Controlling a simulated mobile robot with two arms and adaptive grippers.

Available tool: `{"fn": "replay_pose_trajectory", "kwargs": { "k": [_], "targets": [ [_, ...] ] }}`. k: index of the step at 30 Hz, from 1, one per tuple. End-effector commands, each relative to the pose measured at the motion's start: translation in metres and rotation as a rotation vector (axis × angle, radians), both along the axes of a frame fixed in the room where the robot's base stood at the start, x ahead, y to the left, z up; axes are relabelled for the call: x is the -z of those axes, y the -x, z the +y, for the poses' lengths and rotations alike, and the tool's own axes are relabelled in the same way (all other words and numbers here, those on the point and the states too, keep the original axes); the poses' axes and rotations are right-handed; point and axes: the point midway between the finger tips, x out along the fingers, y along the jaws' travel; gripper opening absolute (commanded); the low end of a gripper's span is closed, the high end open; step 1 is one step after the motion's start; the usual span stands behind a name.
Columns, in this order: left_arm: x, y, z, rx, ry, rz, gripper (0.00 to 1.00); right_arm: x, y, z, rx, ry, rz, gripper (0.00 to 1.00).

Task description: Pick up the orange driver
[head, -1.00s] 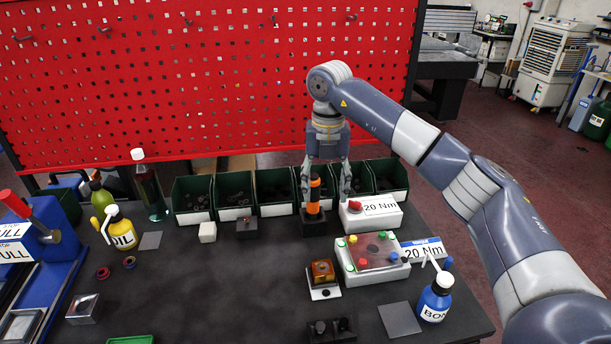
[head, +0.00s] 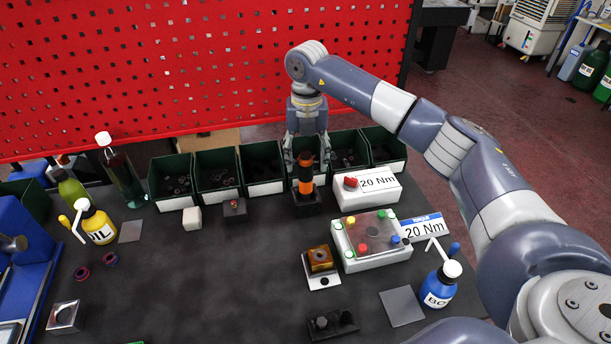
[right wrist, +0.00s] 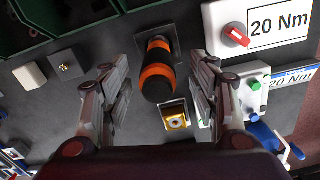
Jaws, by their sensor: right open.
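The orange driver (head: 305,176), orange with black bands, stands upright in a dark square holder (head: 308,203) in front of the green bins. In the right wrist view the driver (right wrist: 157,72) shows between the two fingers, a little ahead of them. My right gripper (head: 306,158) is open above and around the driver's top in the head view; its fingers (right wrist: 158,95) are spread in the right wrist view with a gap on either side. I cannot tell whether a finger touches the driver. My left gripper is in neither view.
Green bins (head: 264,188) line the back below the red pegboard (head: 200,70). A white 20 Nm box (head: 380,195) stands close to the driver's right. A white button box (head: 372,262) and a blue bottle (head: 436,290) are nearer. The table's middle (head: 200,270) is clear.

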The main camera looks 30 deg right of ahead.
Motion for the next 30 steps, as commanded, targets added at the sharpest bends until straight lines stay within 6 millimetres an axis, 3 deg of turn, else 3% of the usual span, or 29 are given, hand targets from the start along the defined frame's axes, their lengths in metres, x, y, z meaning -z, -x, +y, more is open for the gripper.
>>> {"fn": "replay_pose_trajectory", "kwargs": {
  "k": [3,7,17,18,25,30],
  "targets": [
    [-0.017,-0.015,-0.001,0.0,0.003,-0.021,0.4,0.013,0.001,0.002,-0.002,0.001,0.006,0.55],
    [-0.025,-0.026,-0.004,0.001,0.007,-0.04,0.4,0.033,0.001,0.003,-0.001,0.001,0.005,0.55],
    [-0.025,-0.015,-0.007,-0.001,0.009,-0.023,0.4,0.046,0.0,0.003,-0.001,0.0,0.0,0.55],
    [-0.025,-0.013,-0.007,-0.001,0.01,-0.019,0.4,0.046,0.0,0.003,-0.001,0.0,0.001,0.53],
    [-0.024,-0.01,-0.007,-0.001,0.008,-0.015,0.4,0.045,0.0,0.003,-0.001,0.0,0.001,0.03],
    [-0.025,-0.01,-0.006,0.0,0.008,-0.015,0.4,0.044,-0.001,0.003,-0.001,0.0,-0.001,0.0]
  ]
}}
